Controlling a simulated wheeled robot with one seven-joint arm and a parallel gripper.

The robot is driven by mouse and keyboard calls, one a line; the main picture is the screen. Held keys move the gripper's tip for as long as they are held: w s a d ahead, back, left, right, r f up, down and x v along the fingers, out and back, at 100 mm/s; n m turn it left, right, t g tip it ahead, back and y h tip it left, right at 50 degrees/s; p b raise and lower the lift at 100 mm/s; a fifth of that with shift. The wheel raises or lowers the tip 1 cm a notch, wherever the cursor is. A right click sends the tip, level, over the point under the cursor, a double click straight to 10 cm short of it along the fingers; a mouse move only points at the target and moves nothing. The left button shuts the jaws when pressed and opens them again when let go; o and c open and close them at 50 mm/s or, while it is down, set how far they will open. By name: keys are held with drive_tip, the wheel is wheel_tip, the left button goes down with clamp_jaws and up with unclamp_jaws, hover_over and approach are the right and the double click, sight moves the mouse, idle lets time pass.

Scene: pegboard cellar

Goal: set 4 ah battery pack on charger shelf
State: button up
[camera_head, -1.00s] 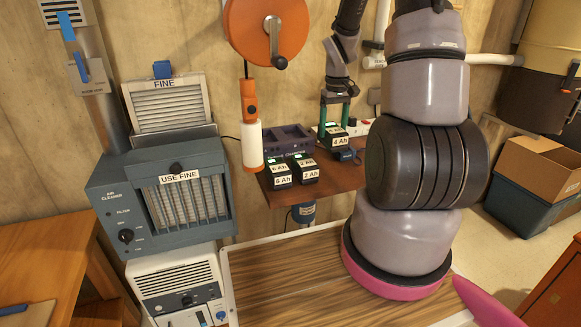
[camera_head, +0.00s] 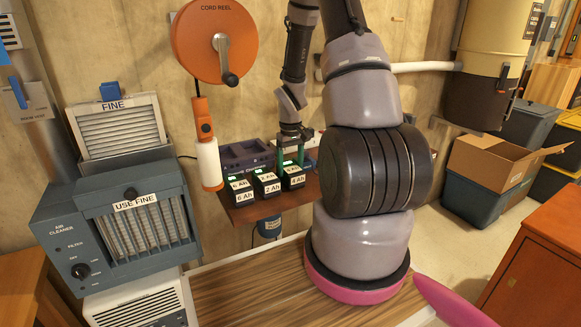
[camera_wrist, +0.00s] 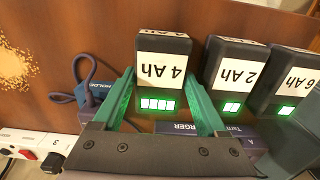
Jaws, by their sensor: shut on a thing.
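The 4 Ah battery pack (camera_head: 293,178) is a dark block with a white label and green lights. It is at the right end of a row with the 2 Ah pack (camera_head: 268,187) and the 6 Ah pack (camera_head: 242,192). My gripper (camera_head: 291,160) is shut on the 4 Ah pack from above, with a green finger on each side. The wrist view shows the 4 Ah pack (camera_wrist: 162,62) between the fingers, apart from the 2 Ah pack (camera_wrist: 236,70). The brown shelf (camera_head: 255,212) is below; I cannot tell whether the pack touches it.
The dark purple charger (camera_head: 243,154) sits at the back of the shelf. An orange cord reel (camera_head: 205,42) and its hanging cord handle (camera_head: 209,165) are to the left. A white power strip (camera_wrist: 30,150) and a blue holder (camera_wrist: 88,94) lie close to the gripper.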

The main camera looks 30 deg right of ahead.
sight(291, 167)
drive_tip(key=shift+f, duration=0.1)
drive_tip(key=o, duration=1.2)
wheel_tip(291, 167, up, 12)
drive_tip(key=shift+r, duration=0.15)
